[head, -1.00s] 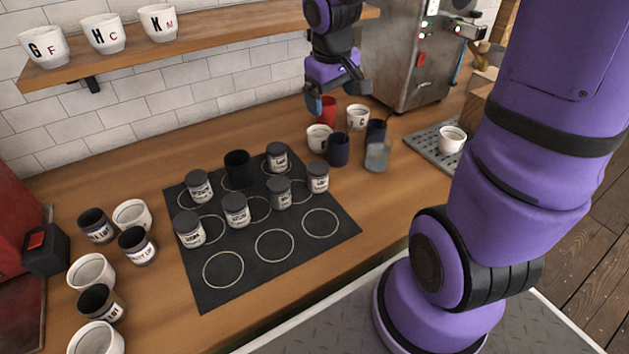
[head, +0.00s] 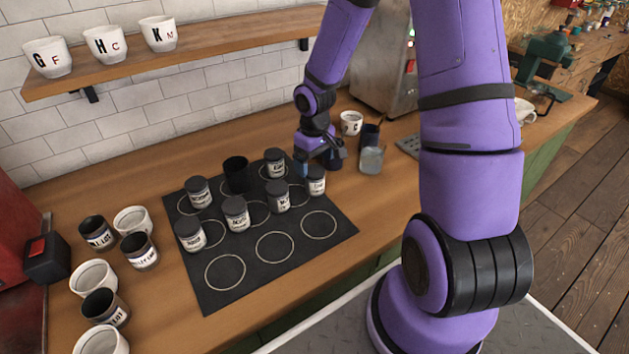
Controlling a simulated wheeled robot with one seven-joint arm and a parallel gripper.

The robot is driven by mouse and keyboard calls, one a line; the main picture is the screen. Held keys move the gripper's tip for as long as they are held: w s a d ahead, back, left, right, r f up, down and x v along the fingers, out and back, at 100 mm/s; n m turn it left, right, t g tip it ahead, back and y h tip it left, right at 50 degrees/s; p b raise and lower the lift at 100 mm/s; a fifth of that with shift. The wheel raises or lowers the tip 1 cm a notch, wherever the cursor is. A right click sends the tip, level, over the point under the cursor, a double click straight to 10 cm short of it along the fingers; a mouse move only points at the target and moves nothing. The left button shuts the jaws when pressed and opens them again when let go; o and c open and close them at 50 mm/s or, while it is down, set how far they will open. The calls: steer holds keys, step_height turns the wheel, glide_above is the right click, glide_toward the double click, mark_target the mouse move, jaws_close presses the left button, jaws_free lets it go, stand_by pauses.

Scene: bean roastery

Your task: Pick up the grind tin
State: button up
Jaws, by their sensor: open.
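Several small lidded tins with grey lids and pale labels stand on a black mat (head: 318,262) with pale circles. The labels are too small to read surely, so I cannot tell which is the grind tin. One tin (head: 315,180) is at the mat's right back edge, another tin (head: 275,162) at the back, and one tin (head: 277,195) near the middle. My gripper (head: 320,166) is open, pointing down just above and behind the right back tin. I cannot tell whether it touches anything; the jaws partly hide the area behind.
A dark cup (head: 236,175) stands among the tins. A glass (head: 371,160), a dark mug (head: 370,135) and a white cup (head: 351,122) stand right of my gripper. Cups and jars line the left. A shelf (head: 190,53) with white cups is above.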

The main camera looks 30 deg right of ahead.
mark_target(315, 179)
steer(key=shift+w+f, duration=0.1)
steer(key=shift+f, duration=3.35)
steer(key=shift+c, duration=0.5)
steer(key=c, duration=1)
